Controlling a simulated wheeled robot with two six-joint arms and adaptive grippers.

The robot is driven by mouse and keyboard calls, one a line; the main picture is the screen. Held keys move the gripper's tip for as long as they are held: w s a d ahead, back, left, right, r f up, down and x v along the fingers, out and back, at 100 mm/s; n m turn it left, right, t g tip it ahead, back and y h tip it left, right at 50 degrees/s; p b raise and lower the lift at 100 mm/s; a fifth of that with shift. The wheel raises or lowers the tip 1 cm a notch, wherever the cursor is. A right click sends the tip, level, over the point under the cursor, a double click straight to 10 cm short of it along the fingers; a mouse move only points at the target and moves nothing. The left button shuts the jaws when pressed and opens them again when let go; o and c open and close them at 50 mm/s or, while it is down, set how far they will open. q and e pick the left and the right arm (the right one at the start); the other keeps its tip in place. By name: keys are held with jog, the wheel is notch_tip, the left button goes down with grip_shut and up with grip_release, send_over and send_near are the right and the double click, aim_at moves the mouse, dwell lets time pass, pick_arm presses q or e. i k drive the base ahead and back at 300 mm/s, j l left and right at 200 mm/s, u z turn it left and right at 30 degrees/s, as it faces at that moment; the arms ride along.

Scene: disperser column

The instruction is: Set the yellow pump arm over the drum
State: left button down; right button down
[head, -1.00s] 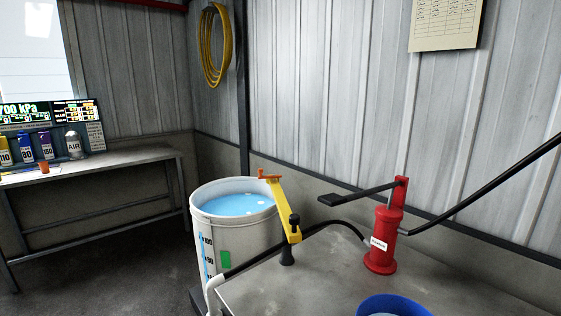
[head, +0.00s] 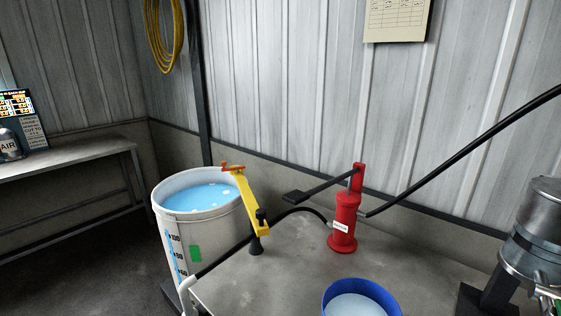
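The yellow pump arm (head: 249,199) stands on a dark post at the left edge of the grey table. Its orange-tipped far end (head: 232,167) reaches to the rim of the white drum (head: 203,225), at the drum's right back side. The drum is open and holds blue liquid (head: 200,197). A red hand pump (head: 343,222) with a black lever (head: 313,187) stands upright on the table, right of the pump arm. Neither of my grippers is in view.
A blue bucket (head: 330,295) with pale contents is at the table's (head: 285,255) front. A metal machine (head: 535,232) stands at the far right. A bench (head: 70,157) is at the left. The table between pump and bucket looks clear.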

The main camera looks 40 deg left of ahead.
aim_at(257, 215)
jog(key=j+z, duration=0.15)
jog(key=j, duration=0.25)
jog(key=j+z, duration=0.1)
jog(key=j, duration=0.35)
jog(key=k+j+z, duration=0.15)
jog(key=j, duration=0.25)
jog(key=j+z, duration=0.15)
jog(key=j, duration=0.25)
jog(key=k+j+z, duration=0.1)
jog(key=j, duration=0.3)
jog(key=k+j+z, duration=0.15)
jog(key=j, duration=0.2)
jog(key=k+j, duration=0.1)
jog(key=j, duration=0.15)
jog(key=k+j, duration=0.1)
jog(key=j, duration=0.15)
